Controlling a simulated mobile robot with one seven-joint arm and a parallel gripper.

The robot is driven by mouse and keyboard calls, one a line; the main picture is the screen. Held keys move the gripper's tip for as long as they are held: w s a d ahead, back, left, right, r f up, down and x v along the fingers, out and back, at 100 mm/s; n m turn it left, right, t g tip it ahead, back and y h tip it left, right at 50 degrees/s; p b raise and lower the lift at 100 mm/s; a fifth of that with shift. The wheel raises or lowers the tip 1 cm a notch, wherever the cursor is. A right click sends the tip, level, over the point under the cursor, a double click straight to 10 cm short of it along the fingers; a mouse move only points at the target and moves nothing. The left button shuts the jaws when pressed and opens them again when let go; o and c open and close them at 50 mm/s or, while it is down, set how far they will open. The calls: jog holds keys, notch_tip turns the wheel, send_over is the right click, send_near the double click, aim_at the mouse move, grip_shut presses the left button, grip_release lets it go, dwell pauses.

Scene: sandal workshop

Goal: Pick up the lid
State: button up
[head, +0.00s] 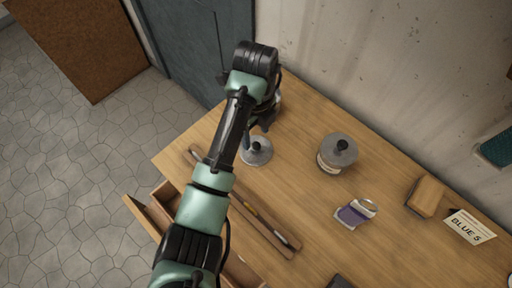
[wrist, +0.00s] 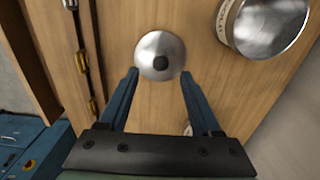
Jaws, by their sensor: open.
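A round grey metal lid (head: 262,157) with a black knob lies on the wooden table, partly hidden by my arm in the head view. In the wrist view the lid (wrist: 150,46) shows whole, with its dark knob facing me. My gripper (wrist: 160,74) is open and empty, its two blue fingers apart on either side of the lid's lower edge, the knob between the tips. The gap in height cannot be told. In the head view my gripper (head: 257,131) is over the lid's far side.
The tin (wrist: 228,25) is close at the upper right of the wrist view. A long wooden tray (head: 270,231) with tools lies along the table's front, above an open drawer (head: 158,210).

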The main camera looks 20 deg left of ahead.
aim_at(256, 145)
notch_tip(256, 145, down, 5)
jog(key=shift+r+p, duration=0.1)
jog(key=shift+p, duration=0.35)
grip_shut()
